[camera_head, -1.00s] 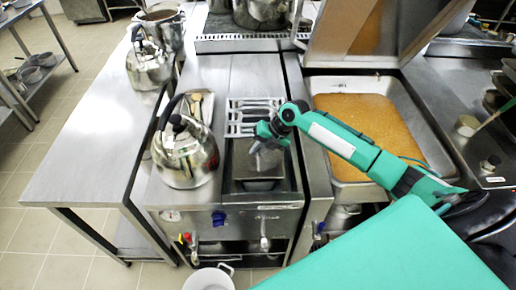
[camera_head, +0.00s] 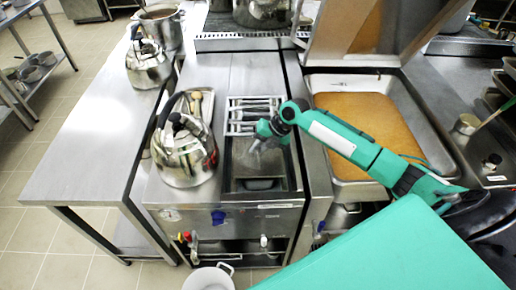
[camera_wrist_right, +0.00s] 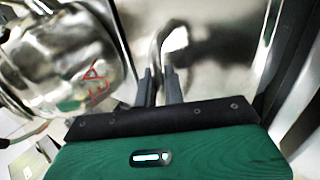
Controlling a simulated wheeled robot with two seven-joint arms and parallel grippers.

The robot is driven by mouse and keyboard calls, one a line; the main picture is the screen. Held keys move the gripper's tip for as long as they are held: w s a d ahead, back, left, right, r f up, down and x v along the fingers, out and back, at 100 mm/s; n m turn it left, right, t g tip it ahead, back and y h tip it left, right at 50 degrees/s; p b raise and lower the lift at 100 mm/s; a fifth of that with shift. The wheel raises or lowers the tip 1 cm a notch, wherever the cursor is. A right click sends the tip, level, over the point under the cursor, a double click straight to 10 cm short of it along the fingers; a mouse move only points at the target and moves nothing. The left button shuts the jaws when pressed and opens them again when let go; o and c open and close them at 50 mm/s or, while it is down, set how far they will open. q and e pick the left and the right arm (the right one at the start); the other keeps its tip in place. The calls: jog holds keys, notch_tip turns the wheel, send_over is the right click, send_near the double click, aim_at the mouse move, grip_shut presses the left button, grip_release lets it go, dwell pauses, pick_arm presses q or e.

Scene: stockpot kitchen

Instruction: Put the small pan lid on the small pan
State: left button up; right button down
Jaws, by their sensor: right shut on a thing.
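My right gripper (camera_head: 264,134) reaches in from the right above the sunken bay in the middle of the counter. In the right wrist view its two fingers (camera_wrist_right: 160,86) are closed on a curved metal handle (camera_wrist_right: 167,48), which I take to be that of the small pan lid. The lid's shiny metal surface (camera_wrist_right: 215,50) spreads behind the fingers; its outline is hard to make out. A small rectangular metal pan (camera_head: 262,184) appears low in the bay, partly hidden beneath the gripper and held metal. I cannot tell whether lid and pan touch. My left gripper is out of view.
A large kettle (camera_head: 184,152) stands close left of the bay and fills the left of the wrist view (camera_wrist_right: 65,60). A wire rack (camera_head: 250,108) lies behind the bay. A big tray of golden contents (camera_head: 372,118) is at right. The left steel table (camera_head: 95,150) has free room.

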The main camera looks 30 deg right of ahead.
jog(key=shift+f+b, duration=0.25)
jog(key=shift+b, duration=0.25)
dwell(0.7)
jog(key=shift+f, duration=0.25)
dwell(0.3)
jog(key=c, duration=1.4)
grip_release()
jog(key=shift+s+d+r+b, duration=0.1)
jog(key=shift+d+r+b, duration=0.2)
jog(key=shift+r+b, duration=0.2)
jog(key=b+v, duration=0.3)
jog(key=v, duration=0.9)
jog(key=shift+r, duration=0.35)
jog(key=shift+s+d, duration=0.1)
